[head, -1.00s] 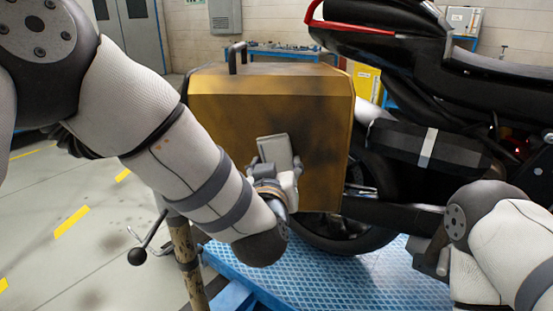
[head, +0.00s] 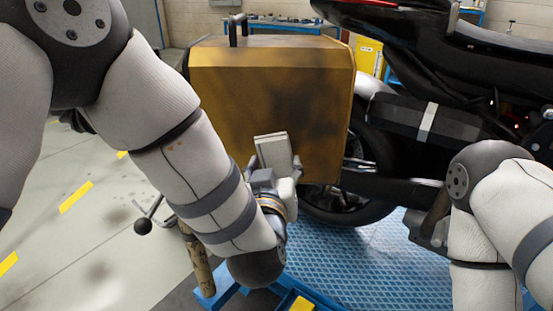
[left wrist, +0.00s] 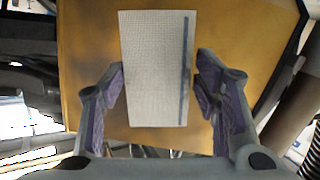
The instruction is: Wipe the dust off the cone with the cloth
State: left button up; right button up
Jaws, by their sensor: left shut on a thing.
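No cone shows in these views. A large gold-brown case (head: 265,85) with dark smudges on its front hangs beside the motorcycle; its surface also fills the back of the left wrist view (left wrist: 85,45). My left gripper (head: 274,168) is shut on a pale grey cloth (head: 270,147), a flat folded pad, in front of the lower part of the case. In the left wrist view the cloth (left wrist: 155,70) has a dark stripe and stands between the two fingers. Whether it touches the case I cannot tell. My right arm shows at the right, its gripper does not.
A black motorcycle (head: 440,60) stands right of the case, its rear wheel (head: 350,205) behind it, over a blue patterned platform (head: 365,260). A lever with a black knob (head: 142,226) sticks out at the lower left.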

pick_arm(q)
jog(key=shift+s+f, duration=0.1)
jog(key=shift+s, duration=0.25)
jog(key=shift+s+a, duration=0.1)
jog(key=shift+s, duration=1.4)
